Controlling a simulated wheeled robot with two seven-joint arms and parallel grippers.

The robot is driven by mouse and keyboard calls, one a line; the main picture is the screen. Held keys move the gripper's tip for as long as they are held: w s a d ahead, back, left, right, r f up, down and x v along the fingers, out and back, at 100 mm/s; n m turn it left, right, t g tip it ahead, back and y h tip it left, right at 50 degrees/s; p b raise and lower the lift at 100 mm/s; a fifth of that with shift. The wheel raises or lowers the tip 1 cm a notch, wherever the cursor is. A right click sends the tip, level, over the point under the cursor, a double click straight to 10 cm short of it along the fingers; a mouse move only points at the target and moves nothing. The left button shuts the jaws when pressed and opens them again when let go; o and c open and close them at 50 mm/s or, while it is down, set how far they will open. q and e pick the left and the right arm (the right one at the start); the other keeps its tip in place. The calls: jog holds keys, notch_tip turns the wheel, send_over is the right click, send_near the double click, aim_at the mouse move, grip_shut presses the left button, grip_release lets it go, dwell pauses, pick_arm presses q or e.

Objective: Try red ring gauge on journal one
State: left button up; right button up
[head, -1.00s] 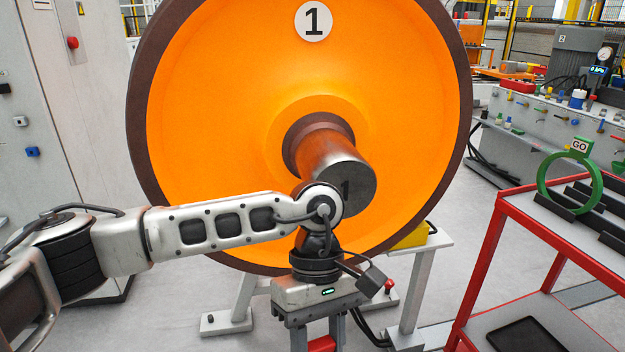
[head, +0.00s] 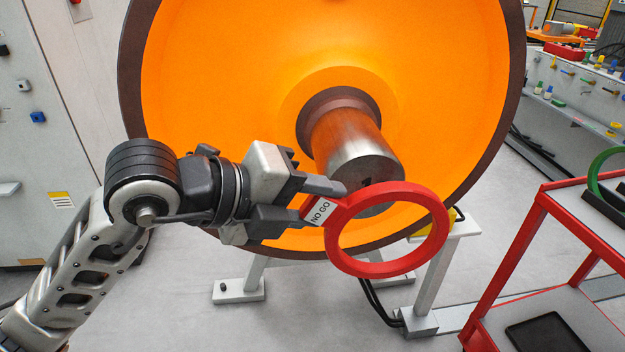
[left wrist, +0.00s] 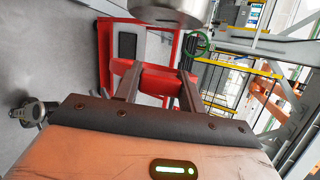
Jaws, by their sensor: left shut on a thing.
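My left gripper (head: 318,201) is shut on the tab of the red ring gauge (head: 435,252), which is marked NO GO. The ring extends right from the jaws, tilted, its opening facing roughly toward the head camera. The bare steel journal (head: 352,140) sticks out from the orange wheel. The ring's upper rim overlaps the lower part of the journal's end face in the head view; the ring is not around the journal. I cannot tell the gap between them. The left wrist view shows my gripper's two fingers (left wrist: 158,88) with red between them. My right gripper is not in view.
A red cart (head: 535,215) stands at right, with a green ring gauge (head: 598,172) on top and a dark tray (head: 545,335) below. Grey stands (head: 435,270) are under the orange wheel (head: 240,80). A grey cabinet (head: 60,130) is at left.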

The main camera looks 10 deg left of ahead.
pick_arm(q)
jog(key=shift+w+a+r+n+t, duration=0.2)
jog(key=shift+a+r+n+t, duration=0.1)
jog(key=shift+a+n+t, duration=0.1)
jog(key=shift+w, duration=0.15)
jog(key=shift+w+a+b, duration=0.1)
jog(key=shift+w+a, duration=0.2)
jog(key=shift+w, duration=0.55)
jog(key=shift+w+a+b, duration=0.1)
jog(key=shift+w+a, duration=0.2)
jog(key=shift+w, duration=0.6)
jog(key=shift+w+a+b, duration=0.1)
jog(key=shift+w+a, duration=0.2)
jog(key=shift+w, duration=0.55)
jog(key=shift+w+a, duration=0.3)
jog(key=shift+w, duration=0.6)
jog(key=shift+w+a, duration=0.25)
jog(key=shift+w, duration=0.6)
jog(key=shift+w+a, duration=0.3)
jog(key=shift+w, duration=0.6)
jog(key=s+d, duration=0.3)
jog(key=s, duration=0.7)
jog(key=shift+p, duration=0.3)
